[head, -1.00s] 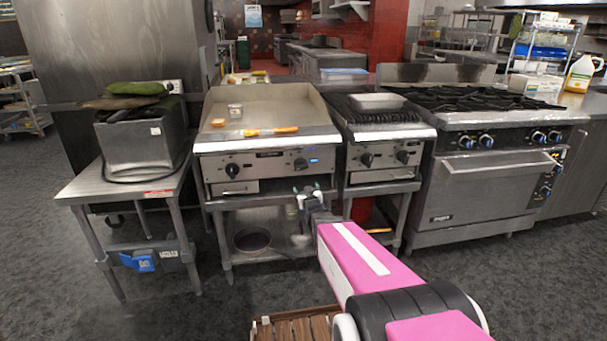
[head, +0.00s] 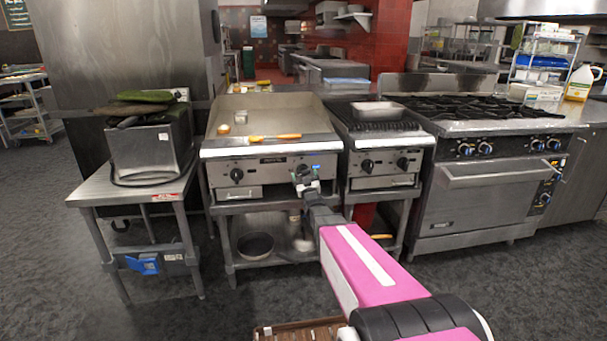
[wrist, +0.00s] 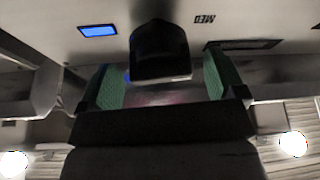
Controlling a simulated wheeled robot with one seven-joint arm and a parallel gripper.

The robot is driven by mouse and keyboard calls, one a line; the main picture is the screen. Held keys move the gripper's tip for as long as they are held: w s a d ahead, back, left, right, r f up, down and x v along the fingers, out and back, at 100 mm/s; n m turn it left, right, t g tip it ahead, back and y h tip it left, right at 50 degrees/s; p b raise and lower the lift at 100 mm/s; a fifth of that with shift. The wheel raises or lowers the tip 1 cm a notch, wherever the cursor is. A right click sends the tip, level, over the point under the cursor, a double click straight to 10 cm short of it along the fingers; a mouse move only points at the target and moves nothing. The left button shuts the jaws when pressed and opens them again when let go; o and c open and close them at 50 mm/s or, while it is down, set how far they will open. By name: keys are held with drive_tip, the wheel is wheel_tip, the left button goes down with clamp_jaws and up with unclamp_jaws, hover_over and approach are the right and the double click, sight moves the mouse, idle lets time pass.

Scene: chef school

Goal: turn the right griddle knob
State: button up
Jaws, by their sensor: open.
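The griddle (head: 265,150) stands at centre in the head view, with a dark left knob (head: 237,175) on its front panel. My gripper (head: 306,181) is up at the right part of that panel and hides most of the right knob there. In the wrist view the dark right knob (wrist: 160,52) stands out from the panel. My open gripper (wrist: 160,78) has one green-padded finger on each side of it. A narrow gap shows between the knob and each pad, and nothing is gripped.
A spatula with an orange handle (head: 288,136) lies on the griddle's front ledge. A charbroiler (head: 382,160) and a range (head: 490,180) stand to the right. A steel side table (head: 130,190) is at left.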

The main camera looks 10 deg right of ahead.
drive_tip(key=shift+x, duration=1.1)
drive_tip(key=c, duration=0.9)
